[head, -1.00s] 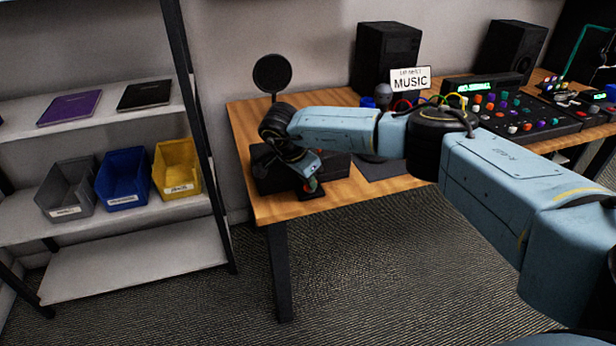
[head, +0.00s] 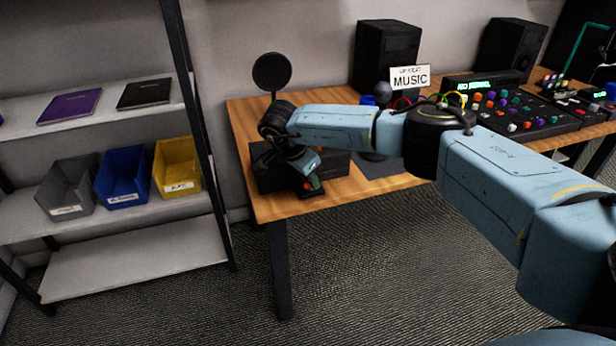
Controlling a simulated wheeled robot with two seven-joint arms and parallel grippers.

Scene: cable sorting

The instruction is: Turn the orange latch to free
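My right arm reaches in from the right over the wooden desk. Its gripper (head: 311,187) points down at the front left part of the desk, by the front of a dark box (head: 335,163). Small patches of red and green show at the gripper, too small to make out. I cannot pick out an orange latch; the gripper and wrist cover that spot. Whether the fingers are open or shut does not show. My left gripper is out of view.
The wooden desk (head: 262,208) also holds speakers (head: 386,58), a MUSIC sign (head: 410,78), a mixer (head: 520,112) and a round black disc on a stand (head: 271,73). Left of it stands a shelf (head: 130,270) with grey, blue (head: 123,176) and yellow bins. Carpet in front is clear.

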